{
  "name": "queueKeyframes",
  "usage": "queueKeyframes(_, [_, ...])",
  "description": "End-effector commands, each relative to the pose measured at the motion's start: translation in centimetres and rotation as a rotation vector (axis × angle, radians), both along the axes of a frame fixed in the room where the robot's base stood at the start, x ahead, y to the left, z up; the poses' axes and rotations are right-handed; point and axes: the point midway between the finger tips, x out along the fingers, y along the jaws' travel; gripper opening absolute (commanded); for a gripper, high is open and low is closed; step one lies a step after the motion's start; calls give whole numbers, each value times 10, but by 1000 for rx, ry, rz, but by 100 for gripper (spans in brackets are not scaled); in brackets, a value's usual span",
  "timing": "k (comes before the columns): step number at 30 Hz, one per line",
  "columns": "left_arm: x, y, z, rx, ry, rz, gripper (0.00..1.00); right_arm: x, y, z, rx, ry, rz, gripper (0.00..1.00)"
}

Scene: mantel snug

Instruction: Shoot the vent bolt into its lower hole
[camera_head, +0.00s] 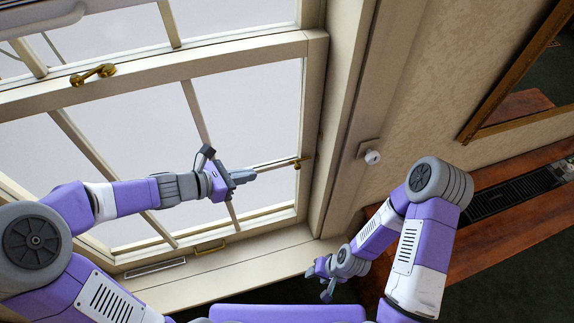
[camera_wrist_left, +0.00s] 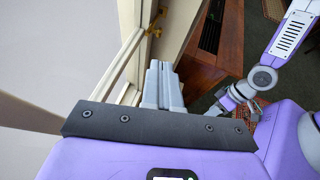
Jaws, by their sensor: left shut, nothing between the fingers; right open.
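The vent bolt appears to be the small brass fitting (camera_head: 302,161) on the right stile of the window sash; it also shows in the left wrist view (camera_wrist_left: 154,31). Its holes are too small to make out. My left gripper (camera_head: 253,175) is shut and empty, in front of the lower panes, left of the brass fitting and apart from it. In the left wrist view its closed fingers (camera_wrist_left: 160,66) point toward the fitting. My right gripper (camera_head: 325,288) is open, low beside the right end of the sill, away from the bolt.
The sash window (camera_head: 180,68) has a brass catch (camera_head: 93,75) on its meeting rail and a brass lift (camera_head: 210,248) on its bottom rail. A white knob (camera_head: 372,157) sits on the wall to the right. A wooden shelf (camera_head: 510,228) and framed mirror (camera_head: 520,75) are farther right.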

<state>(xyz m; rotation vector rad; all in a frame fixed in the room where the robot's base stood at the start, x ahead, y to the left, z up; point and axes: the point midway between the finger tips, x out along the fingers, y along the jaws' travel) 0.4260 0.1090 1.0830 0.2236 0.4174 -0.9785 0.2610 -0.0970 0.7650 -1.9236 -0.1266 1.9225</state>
Motion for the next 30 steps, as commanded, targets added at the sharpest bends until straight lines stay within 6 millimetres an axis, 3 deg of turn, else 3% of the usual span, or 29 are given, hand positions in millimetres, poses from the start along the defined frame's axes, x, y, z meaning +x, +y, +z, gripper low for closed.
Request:
queueKeyframes(11, [4,-7,-7,4,0,-5,0,0,0,-4,0,0,0,47])
queueKeyframes(30, [60,-95,-60,4,1,-5,0,0,0,-37,0,0,0,47])
